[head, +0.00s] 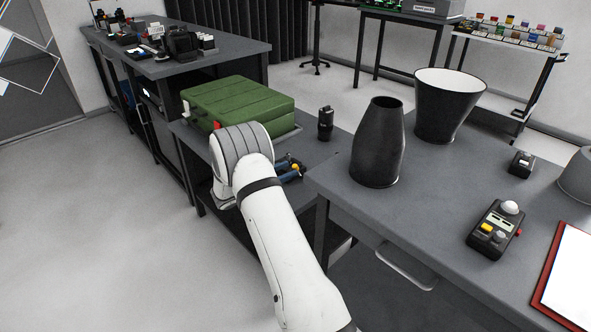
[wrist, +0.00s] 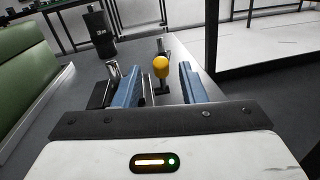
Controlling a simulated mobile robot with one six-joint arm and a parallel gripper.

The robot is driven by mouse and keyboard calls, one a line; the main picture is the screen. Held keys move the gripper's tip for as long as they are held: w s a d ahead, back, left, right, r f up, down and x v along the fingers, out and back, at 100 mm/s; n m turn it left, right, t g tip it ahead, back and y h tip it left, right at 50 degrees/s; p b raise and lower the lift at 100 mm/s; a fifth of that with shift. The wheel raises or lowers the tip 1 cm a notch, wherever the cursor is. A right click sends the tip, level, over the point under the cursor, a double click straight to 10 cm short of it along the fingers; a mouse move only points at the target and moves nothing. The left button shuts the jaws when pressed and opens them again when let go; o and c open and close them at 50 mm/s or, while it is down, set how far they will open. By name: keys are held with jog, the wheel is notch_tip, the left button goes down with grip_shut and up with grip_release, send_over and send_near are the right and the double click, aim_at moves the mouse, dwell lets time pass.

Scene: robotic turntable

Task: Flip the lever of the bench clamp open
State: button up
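The bench clamp's lever has a yellow ball knob (wrist: 161,65) on a dark stem, seen in the wrist view. The knob lies in the gap between the two blue fingers of my gripper (wrist: 160,78), with space on both sides. My gripper is open and holds nothing. The clamp's body is mostly hidden; a dark block with a silver post (wrist: 112,70) shows behind the left finger. In the head view, my gripper (head: 289,172) is at the low bench beside the yellow knob (head: 296,167), and my white arm hides most of the clamp.
A green case (head: 240,103) lies on the low bench (head: 325,152) left of my gripper. A black cylindrical can (head: 325,122) stands behind it. The nearer table (head: 430,195) at right holds a black vase (head: 378,145), a flared pot (head: 447,108) and a control box (head: 495,230).

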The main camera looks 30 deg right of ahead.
aim_at(296, 167)
jog(key=shift+w+d, duration=0.15)
jog(key=shift+d, duration=1)
jog(key=shift+w+d, duration=0.15)
jog(key=shift+d, duration=1)
jog(key=shift+c, duration=0.3)
jog(key=shift+a+f+b, duration=0.1)
jog(key=shift+b, duration=0.25)
grip_shut()
